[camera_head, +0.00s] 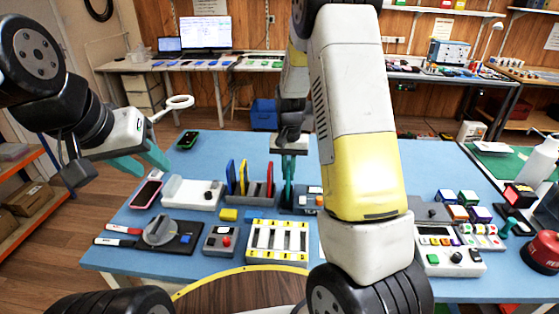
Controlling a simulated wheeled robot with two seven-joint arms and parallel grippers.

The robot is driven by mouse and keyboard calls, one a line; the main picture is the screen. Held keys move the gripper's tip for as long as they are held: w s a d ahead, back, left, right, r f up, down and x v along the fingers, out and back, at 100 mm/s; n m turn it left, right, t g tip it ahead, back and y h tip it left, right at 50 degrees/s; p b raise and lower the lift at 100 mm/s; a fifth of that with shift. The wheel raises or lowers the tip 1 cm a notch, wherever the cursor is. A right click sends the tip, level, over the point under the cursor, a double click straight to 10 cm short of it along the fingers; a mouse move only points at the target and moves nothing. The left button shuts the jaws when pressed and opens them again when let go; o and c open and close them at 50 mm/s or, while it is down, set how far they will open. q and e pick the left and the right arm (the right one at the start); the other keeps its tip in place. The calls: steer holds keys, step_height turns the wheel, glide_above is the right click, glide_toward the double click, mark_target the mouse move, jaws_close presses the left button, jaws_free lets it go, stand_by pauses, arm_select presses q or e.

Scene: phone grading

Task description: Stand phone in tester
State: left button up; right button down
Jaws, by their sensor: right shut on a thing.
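My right gripper (288,185) points down at the table's middle, its teal fingers close together on a thin upright thing, seen edge-on; it is probably the phone, mostly hidden by the fingers. Just below and beside the fingertips is a dark grey device (301,203) with a small screen and an orange part, likely the tester. I cannot tell whether the held thing touches it. My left gripper (142,163) is open and empty, above the table's left side. A pink-edged phone (146,194) lies below it.
A rack (256,203) with upright coloured panels stands left of my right gripper. A white slotted tray (249,254), a white block (180,193) and a button box (221,240) surround it. My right arm hides part of the table. Blue table (215,150) is clear at the back.

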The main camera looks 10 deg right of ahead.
steer(key=shift+f, duration=0.15)
stand_by(0.3)
steer(key=shift+f, duration=0.35)
steer(key=c, duration=1.1)
jaws_free()
steer(key=shift+r, duration=0.1)
steer(key=shift+r, duration=0.65)
steer(key=shift+r, duration=0.1)
steer(key=shift+r, duration=0.65)
